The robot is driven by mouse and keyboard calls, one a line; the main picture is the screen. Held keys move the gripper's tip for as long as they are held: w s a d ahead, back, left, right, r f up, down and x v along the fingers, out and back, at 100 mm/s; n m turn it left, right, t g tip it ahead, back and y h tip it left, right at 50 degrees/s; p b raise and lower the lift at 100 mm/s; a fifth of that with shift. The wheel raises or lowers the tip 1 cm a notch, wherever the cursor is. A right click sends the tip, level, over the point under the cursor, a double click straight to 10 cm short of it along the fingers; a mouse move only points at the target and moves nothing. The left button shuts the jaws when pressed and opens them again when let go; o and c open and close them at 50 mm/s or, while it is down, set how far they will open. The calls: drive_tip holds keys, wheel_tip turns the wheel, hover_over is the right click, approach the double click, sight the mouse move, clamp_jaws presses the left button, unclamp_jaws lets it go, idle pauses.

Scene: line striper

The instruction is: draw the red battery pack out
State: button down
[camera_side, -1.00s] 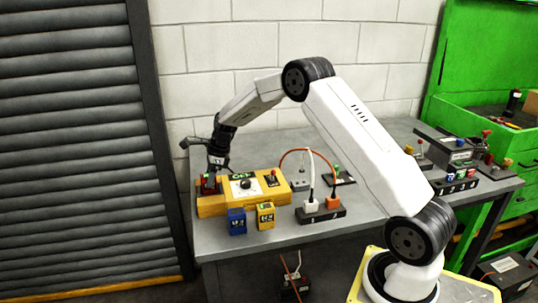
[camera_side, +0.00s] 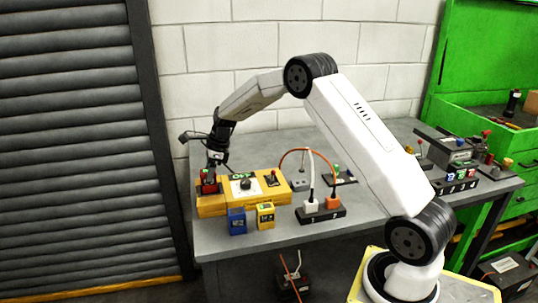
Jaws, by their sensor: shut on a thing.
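The red battery pack (camera_side: 208,186) is at the left end of the yellow striper unit (camera_side: 212,208). My gripper (camera_side: 210,175) points down over it and is shut on its top. The pack stands upright and more of its red side shows above the yellow housing. Its lower end is hidden in the housing, so I cannot tell how deep it sits. The unit also has a round dial (camera_side: 245,184), a small green-lettered display (camera_side: 241,176) and a toggle switch (camera_side: 271,177).
A blue pack (camera_side: 237,222) and a yellow pack (camera_side: 265,216) stand in front of the unit. A power strip (camera_side: 321,213) with white and orange plugs lies to the right, its cables arching up.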

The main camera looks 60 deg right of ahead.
drive_tip(key=shift+r, duration=1.75)
